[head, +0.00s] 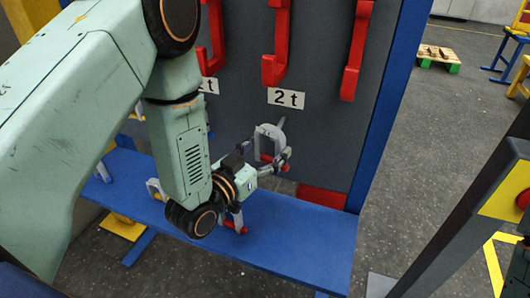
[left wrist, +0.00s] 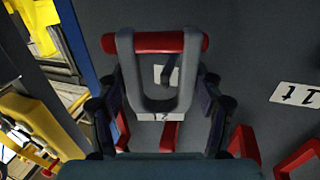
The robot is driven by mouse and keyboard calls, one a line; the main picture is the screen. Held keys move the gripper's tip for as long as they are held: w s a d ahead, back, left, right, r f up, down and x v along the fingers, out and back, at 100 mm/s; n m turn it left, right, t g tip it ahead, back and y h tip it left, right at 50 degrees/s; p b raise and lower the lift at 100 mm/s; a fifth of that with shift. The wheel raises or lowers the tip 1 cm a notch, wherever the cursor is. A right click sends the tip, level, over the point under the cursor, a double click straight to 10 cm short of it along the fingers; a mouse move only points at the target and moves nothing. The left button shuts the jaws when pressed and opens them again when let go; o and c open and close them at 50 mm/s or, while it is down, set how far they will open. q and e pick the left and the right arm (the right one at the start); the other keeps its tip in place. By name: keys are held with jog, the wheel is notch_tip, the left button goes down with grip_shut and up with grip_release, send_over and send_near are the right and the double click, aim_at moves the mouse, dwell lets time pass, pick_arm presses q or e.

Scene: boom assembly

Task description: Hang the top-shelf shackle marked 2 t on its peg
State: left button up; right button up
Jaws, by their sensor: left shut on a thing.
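My left gripper (head: 262,156) is shut on a grey shackle (head: 268,137) with a red pin, held above the blue shelf and in front of the dark board. In the left wrist view the shackle (left wrist: 127,65) sits between the two fingers, its red pin (left wrist: 155,42) across the top of the picture. A small plate with partly hidden characters shows at its curved end. The label 2 t (head: 286,98) is on the board, above the held shackle in the head view. A red hook-shaped peg (head: 274,68) is just above that label. My right gripper is not in view.
Another red peg (head: 352,80) stands to the right, and one (head: 213,60) to the left above a partly hidden label. Other shackles (head: 236,220) are on the blue shelf (head: 295,240). A blue post (head: 388,110) edges the board. The label 1 t (left wrist: 297,96) shows in the wrist view.

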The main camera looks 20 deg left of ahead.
pick_arm(q)
jog(key=shift+w+b, duration=0.6)
jog(key=shift+w, duration=1.5)
jog(key=shift+w+f+b, duration=0.55)
jog(key=shift+w+f, duration=0.1)
jog(key=shift+f, duration=0.2)
jog(key=o, duration=1.8)
jog(key=shift+f, duration=0.1)
jog(key=shift+s+f, duration=0.1)
jog(key=v, duration=1.2)
jog(key=shift+d, duration=0.1)
